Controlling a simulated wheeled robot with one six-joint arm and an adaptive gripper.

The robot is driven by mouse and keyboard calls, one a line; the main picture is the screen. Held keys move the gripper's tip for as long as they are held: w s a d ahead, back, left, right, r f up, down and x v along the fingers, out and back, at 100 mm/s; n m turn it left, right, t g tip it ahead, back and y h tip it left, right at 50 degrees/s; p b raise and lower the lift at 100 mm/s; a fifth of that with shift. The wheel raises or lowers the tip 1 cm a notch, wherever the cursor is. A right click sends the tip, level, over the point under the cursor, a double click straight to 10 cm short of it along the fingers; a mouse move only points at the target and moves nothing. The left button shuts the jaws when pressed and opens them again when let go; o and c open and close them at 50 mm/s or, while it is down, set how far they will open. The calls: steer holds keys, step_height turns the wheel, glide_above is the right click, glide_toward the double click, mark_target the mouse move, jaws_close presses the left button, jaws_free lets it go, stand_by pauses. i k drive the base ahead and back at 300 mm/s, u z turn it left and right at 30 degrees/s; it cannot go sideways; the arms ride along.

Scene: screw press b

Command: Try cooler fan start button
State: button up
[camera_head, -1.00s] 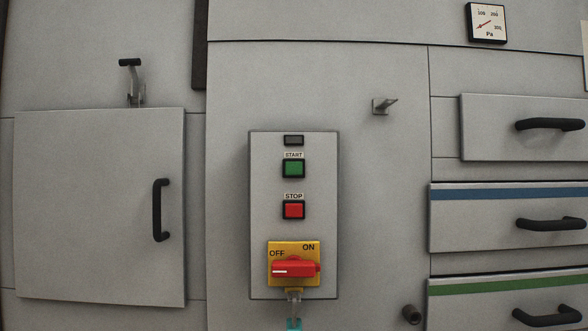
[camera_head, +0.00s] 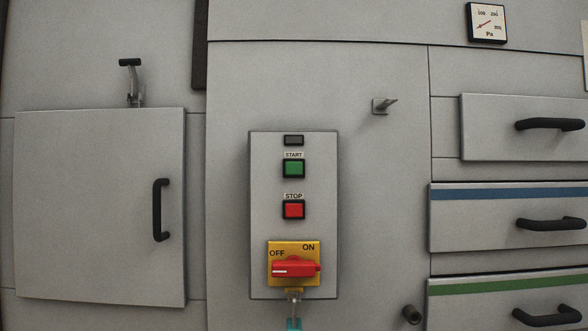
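A grey control box (camera_head: 263,224) is mounted on the wall panel near the middle of the head view. On it, a green button (camera_head: 293,169) in a black frame sits under a label reading START. A red button (camera_head: 293,210) sits below it under a STOP label. Lower down is a red rotary switch handle (camera_head: 294,269) on a yellow plate marked OFF and ON; the handle lies level, with its white mark at the left, OFF side. A small dark, unlit window (camera_head: 293,140) is at the top of the box. My gripper is not in view.
A cabinet door (camera_head: 90,210) with a black handle is at the left, under a lever with a black grip (camera_head: 130,64). A metal peg (camera_head: 384,105) juts out right of the box. Drawers with black handles (camera_head: 551,224) protrude at the right. A pressure gauge (camera_head: 487,23) is at the top right.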

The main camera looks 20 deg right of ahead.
mark_target(292, 167)
steer(key=z, duration=1.3)
steer(key=k, duration=1.1)
steer(key=u, duration=0.25)
